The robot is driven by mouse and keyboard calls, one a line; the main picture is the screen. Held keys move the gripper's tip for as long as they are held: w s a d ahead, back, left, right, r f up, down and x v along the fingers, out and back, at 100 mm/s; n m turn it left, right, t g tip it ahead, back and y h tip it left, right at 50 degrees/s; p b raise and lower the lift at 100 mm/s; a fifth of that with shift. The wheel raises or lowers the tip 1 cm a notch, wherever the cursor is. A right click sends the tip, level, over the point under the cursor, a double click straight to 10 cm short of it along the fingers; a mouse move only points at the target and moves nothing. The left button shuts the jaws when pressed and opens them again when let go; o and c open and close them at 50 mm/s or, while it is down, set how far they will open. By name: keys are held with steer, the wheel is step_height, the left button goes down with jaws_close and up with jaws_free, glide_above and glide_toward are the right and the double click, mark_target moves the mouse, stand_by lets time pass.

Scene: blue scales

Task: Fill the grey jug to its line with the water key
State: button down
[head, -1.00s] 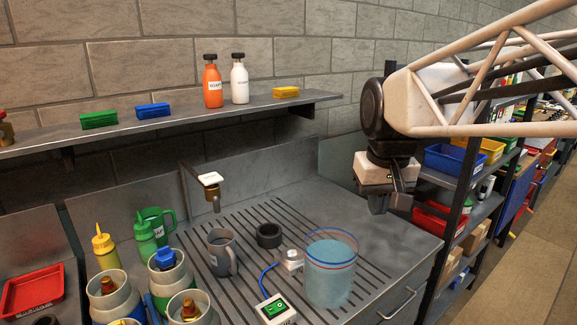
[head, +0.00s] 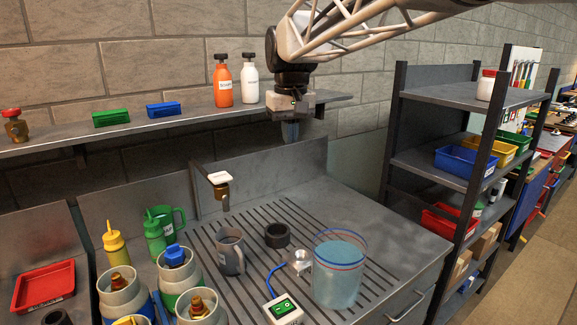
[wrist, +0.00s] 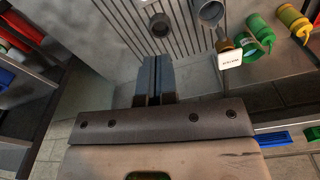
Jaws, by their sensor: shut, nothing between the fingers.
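The grey jug (head: 229,254) stands upright on the slatted drain board, a little in front of and below the tap. It also shows at the top edge of the wrist view (wrist: 210,12). The tap's white labelled key (head: 219,178) sits on a brass body with its spout pointing down; the key is right of my fingers in the wrist view (wrist: 229,58). My gripper (head: 290,132) is shut and empty, pointing down near the right end of the wall shelf, right of and higher than the tap. Its fingers are pressed together in the wrist view (wrist: 158,58). The jug's fill line cannot be made out.
A clear container (head: 338,285) of bluish water, a black ring (head: 277,235) and a green switch box (head: 283,309) stand right of the jug. A green mug (head: 163,217) and bottles stand left. The wall shelf (head: 190,122) carries an orange bottle (head: 223,82) and a white bottle (head: 249,82).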

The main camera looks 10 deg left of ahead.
mark_target(219, 176)
steer(key=w+a+n, duration=0.1)
steer(key=w+a, duration=0.1)
steer(key=a, duration=0.8)
steer(key=w+a+r+n, duration=0.1)
steer(key=w+a, duration=0.2)
steer(key=a, duration=0.7)
steer(key=shift+w+a+n+g, duration=0.2)
steer(key=shift+a+n+g, duration=0.2)
step_height(219, 176, down, 14)
steer(key=shift+r, duration=0.1)
